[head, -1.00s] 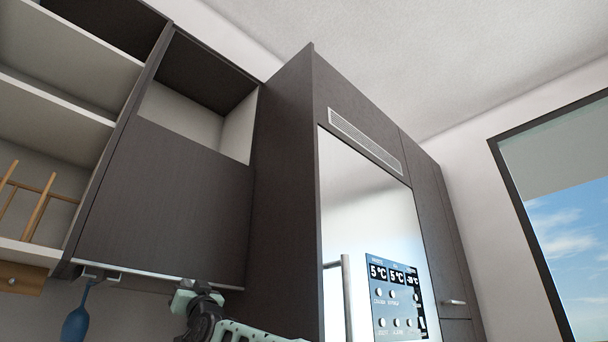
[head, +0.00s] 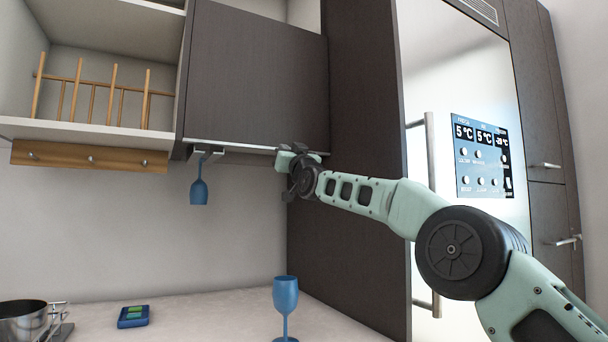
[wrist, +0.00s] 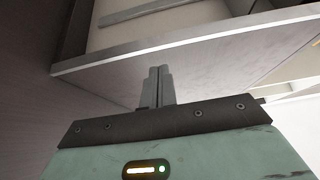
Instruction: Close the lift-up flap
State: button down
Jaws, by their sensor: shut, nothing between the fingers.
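The flap (head: 258,72) is a dark wood panel on the wall cabinet. It covers the lower part of the cabinet front, and an open gap shows above its top edge. My gripper (head: 286,160) is just under the cabinet's lower right corner in the head view. In the wrist view my gripper's fingers (wrist: 160,74) are shut together and empty, pointing up at a pale underside panel (wrist: 215,65). I cannot tell whether the fingertips touch it.
A blue glass (head: 199,190) hangs under the cabinet. A tall dark side panel (head: 360,150) and steel fridge (head: 460,85) are at the right.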

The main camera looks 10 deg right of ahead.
jog(key=s+d+f+b, duration=0.2)
jog(key=s+f+b, duration=0.3)
jog(key=s+f, duration=0.2)
jog(key=s+a+f+n+g+y, duration=0.1)
jog(key=s+a+f+g, duration=0.4)
jog(key=f, duration=0.5)
jog(key=s+a+f+n+g, duration=0.1)
jog(key=s+a+f+g, duration=0.35)
jog(key=f, duration=0.55)
jog(key=s+d+f+n+g+h, duration=0.2)
jog(key=s+f+g, duration=0.6)
jog(key=s+f, duration=1.4)
jog(key=s+d+f+g+h, duration=0.2)
jog(key=s+d+f, duration=0.15)
jog(key=s, duration=0.35)
jog(key=s+d+f+g+h, duration=0.2)
jog(key=s+d, duration=0.2)
jog(key=s, duration=0.3)
jog(key=s+d+f+g+h, duration=0.2)
jog(key=s+d+f, duration=0.1)
jog(key=s, duration=0.4)
notch_tip(320, 180, up, 23)
jog(key=p, duration=2.3)
jog(key=shift+w, duration=0.3)
jog(key=shift+a+t, duration=0.1)
jog(key=shift+t, duration=0.15)
